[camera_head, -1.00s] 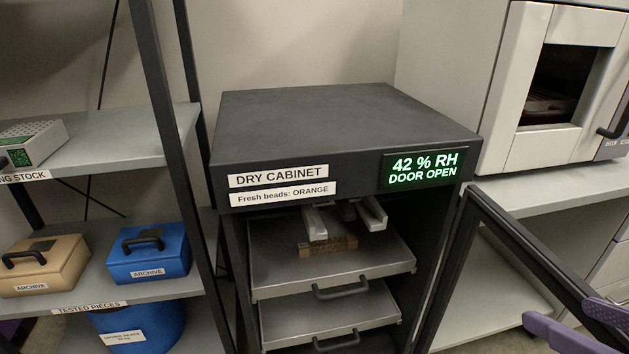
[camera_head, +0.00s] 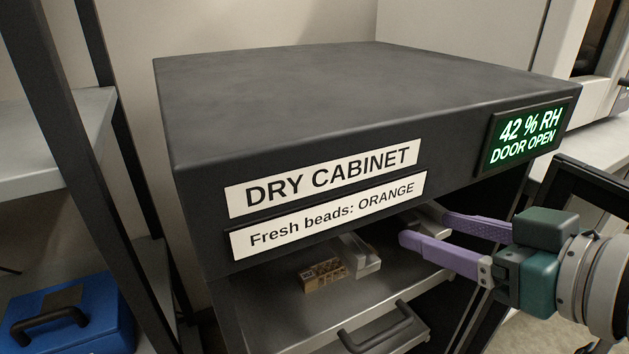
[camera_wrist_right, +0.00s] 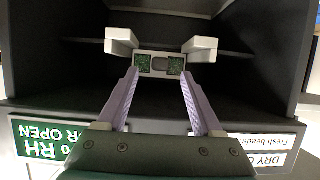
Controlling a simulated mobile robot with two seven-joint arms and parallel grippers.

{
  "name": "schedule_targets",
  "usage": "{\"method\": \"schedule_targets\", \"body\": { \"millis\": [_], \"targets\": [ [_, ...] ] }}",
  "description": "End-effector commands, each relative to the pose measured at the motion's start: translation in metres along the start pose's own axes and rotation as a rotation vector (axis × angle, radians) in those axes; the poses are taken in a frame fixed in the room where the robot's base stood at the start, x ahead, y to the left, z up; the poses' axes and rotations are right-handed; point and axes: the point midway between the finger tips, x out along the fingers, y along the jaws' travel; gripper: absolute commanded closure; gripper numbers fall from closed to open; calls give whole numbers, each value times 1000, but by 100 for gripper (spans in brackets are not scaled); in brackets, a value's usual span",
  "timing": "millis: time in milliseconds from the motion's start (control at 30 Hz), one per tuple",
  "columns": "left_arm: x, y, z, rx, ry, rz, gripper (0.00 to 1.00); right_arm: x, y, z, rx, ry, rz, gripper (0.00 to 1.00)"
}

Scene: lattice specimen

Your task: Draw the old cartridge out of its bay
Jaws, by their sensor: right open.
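The old cartridge (camera_wrist_right: 160,65) shows in the wrist view as a pale front with a dark slot in the middle and a dark green speckled window on each side. It sits between the two pale rails of its bay (camera_wrist_right: 120,42), under the cabinet's top. My right gripper (camera_head: 424,229) is open at the cabinet mouth, below the top's front edge. In the wrist view its purple fingers (camera_wrist_right: 159,78) point at the cartridge, with the tips near its two ends. I cannot tell whether they touch it. In the head view the cartridge is hidden. My left gripper is out of view.
The dry cabinet (camera_head: 330,95) has its door (camera_head: 590,180) open at the right. A brownish cartridge-like block (camera_head: 323,274) lies on the upper shelf (camera_head: 290,315), left of the near rail. A shelf rack with a blue archive box (camera_head: 75,315) stands at the left.

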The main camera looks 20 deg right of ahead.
Motion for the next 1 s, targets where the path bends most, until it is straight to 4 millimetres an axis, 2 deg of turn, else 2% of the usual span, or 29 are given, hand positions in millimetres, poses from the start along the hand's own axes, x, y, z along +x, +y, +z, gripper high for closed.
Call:
{"method": "schedule_targets", "body": {
  "millis": [100, 300, 500, 767, 1000],
  "targets": [
    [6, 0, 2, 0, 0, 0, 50, 21, 0, 1, -1, 3, 1, 32],
    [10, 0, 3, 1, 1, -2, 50, 44, 0, 1, -1, 1, 0, 32],
    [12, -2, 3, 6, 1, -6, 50, 54, 0, 0, 0, -1, 1, 32],
    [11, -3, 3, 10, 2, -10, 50, 54, 0, 0, 0, -2, 1, 32],
    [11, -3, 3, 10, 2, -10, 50, 54, 0, 0, 0, -1, 1, 60]
  ]
}}
